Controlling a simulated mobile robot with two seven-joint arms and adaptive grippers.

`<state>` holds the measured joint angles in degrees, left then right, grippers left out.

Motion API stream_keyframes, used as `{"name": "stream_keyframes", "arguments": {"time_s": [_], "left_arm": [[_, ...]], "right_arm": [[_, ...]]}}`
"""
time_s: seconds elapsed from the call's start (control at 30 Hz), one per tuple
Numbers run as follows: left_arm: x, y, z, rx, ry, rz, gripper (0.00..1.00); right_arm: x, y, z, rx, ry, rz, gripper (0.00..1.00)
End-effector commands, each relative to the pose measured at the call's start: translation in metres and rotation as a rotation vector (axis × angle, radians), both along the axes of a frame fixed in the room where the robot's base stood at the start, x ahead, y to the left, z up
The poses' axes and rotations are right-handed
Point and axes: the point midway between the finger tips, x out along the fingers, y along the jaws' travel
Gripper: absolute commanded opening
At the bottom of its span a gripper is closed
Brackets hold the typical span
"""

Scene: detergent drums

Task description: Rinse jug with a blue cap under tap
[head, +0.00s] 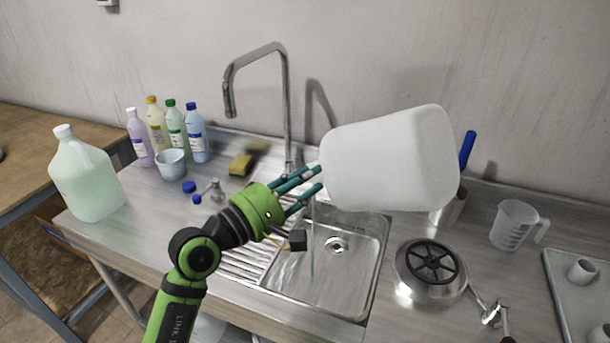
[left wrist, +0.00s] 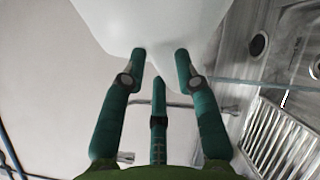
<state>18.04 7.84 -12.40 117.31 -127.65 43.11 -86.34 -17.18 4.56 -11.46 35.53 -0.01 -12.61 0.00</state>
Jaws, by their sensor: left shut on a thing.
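My left gripper (head: 316,180) is shut on a large white jug (head: 392,160) and holds it above the sink (head: 350,285). The jug lies tilted on its side, its broad end to the right. Its mouth and any cap on it are hidden. The fingers also show in the left wrist view (left wrist: 160,68), against the jug's pale wall (left wrist: 150,22). The tap (head: 287,105) rises behind the sink, its spout left of the jug. A thin clear stream (head: 312,245) falls into the sink below the gripper; its source is hidden. My right gripper is not in view.
A white-capped jug (head: 85,175) stands at the left edge. Several bottles (head: 196,135), a cup (head: 171,163), a small blue cap (head: 189,186) and a sponge (head: 241,164) are behind left. A round metal lidded vessel (head: 430,270) and a measuring jug (head: 514,225) stand right.

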Motion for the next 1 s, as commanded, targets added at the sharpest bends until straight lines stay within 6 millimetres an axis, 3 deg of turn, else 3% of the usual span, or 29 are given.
{"name": "stream_keyframes", "arguments": {"time_s": [0.43,1.0], "left_arm": [[0.0,0.0,0.003,-0.263,0.183,0.0,0.0],[0.0,0.0,0.001,-0.295,0.206,0.0,0.0]], "right_arm": [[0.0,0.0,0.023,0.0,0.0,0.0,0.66],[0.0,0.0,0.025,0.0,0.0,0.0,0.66]]}}
